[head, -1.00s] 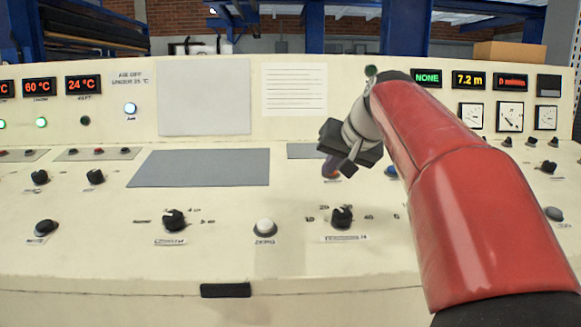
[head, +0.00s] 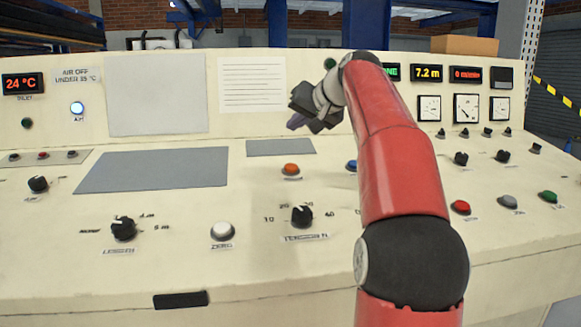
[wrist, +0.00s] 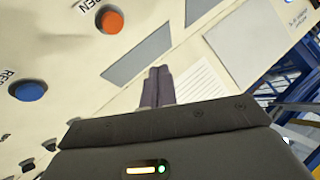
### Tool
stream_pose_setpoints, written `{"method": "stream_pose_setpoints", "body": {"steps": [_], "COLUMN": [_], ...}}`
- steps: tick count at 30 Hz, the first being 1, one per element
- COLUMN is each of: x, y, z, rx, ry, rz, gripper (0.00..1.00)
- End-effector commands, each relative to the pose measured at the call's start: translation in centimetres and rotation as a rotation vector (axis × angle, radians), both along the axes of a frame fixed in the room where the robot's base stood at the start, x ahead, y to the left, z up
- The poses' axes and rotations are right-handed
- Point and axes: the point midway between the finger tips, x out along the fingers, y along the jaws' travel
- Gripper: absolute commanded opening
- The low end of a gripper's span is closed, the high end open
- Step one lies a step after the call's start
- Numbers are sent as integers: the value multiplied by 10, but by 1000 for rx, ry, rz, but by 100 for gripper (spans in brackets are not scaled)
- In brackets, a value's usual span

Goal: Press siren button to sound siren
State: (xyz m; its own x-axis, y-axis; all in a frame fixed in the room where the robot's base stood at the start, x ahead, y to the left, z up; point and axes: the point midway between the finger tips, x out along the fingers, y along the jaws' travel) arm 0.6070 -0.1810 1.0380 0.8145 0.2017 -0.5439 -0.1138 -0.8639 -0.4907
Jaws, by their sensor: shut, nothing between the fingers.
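The orange button (head: 291,169) sits on the sloping console top, right of the large grey panel. In the wrist view the orange button (wrist: 110,20) is at the upper left, beside a label ending in "REN". My gripper (head: 296,122) is shut and empty, raised above and behind the orange button in the head view, with a visible gap between them. In the wrist view the closed dark fingers (wrist: 160,75) point toward the console, to the right of and below the button. Nothing touches the button, and it is fully visible in the head view.
A white button (head: 223,231) and a black knob (head: 302,215) are nearer the front. A red button (head: 460,207) lies to the right.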

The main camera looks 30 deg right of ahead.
Motion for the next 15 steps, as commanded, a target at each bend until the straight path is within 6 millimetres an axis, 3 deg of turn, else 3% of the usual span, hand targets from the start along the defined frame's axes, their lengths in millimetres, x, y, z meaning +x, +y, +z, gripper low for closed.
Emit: {"method": "stream_pose_setpoints", "body": {"steps": [15], "x": [15], "y": [-4], "z": [-70], "rx": [1], "ry": [2], "rz": [-1], "gripper": [0]}}
